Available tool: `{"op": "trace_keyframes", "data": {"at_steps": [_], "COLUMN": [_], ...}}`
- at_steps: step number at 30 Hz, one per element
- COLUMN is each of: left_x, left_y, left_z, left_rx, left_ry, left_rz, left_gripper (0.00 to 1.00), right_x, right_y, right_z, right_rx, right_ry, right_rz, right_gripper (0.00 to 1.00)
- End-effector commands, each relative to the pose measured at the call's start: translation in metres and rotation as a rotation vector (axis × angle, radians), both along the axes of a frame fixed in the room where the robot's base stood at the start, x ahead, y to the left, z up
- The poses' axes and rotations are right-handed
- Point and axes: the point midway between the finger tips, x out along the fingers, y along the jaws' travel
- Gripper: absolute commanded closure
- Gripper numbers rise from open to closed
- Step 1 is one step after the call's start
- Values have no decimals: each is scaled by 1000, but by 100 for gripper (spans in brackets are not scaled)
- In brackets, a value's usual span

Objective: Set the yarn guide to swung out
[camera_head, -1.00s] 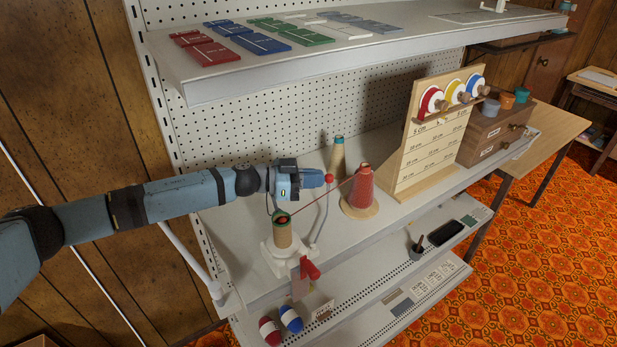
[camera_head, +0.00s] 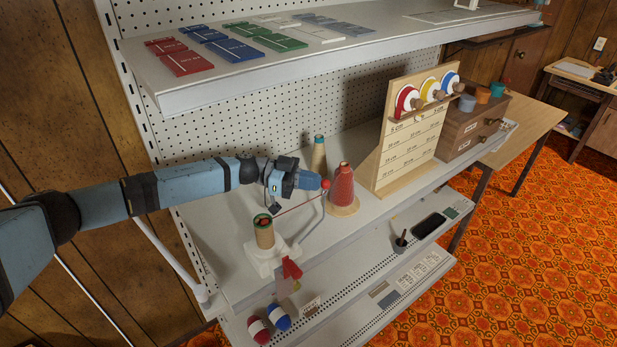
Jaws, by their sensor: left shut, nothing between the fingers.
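The yarn guide (camera_head: 322,206) is a thin grey wire arm with a red ball at its tip. It rises from the right side of the white yarn winder (camera_head: 281,258) and leans out to the right, its ball close in front of the red yarn cone (camera_head: 342,190). The winder carries a tan core (camera_head: 264,236), with red yarn running from its top toward the guide tip. My left gripper (camera_head: 317,182) is shut and empty, its blue fingertips right beside the red ball; I cannot tell whether they touch. My right gripper is not in view.
A tan cone (camera_head: 319,157) stands behind the gripper. A wooden spool rack (camera_head: 412,140) stands farther right. The upper shelf (camera_head: 280,62) overhangs the back. Red and blue yarn balls (camera_head: 279,317) lie on the lower shelf.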

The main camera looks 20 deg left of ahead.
Motion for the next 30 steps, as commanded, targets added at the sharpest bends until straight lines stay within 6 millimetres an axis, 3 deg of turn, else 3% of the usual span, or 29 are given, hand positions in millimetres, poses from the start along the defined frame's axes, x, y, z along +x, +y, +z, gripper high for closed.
{"op": "trace_keyframes", "data": {"at_steps": [12, 30], "left_x": [-2, -2], "left_y": [-16, -16], "left_z": [1, 1], "left_rx": [1, 1], "left_ry": [0, 1], "left_rz": [-32, -30], "left_gripper": [100, 100], "right_x": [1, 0], "right_y": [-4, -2], "right_z": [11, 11], "right_rx": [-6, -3], "right_ry": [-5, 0], "right_rz": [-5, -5], "right_gripper": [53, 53]}}
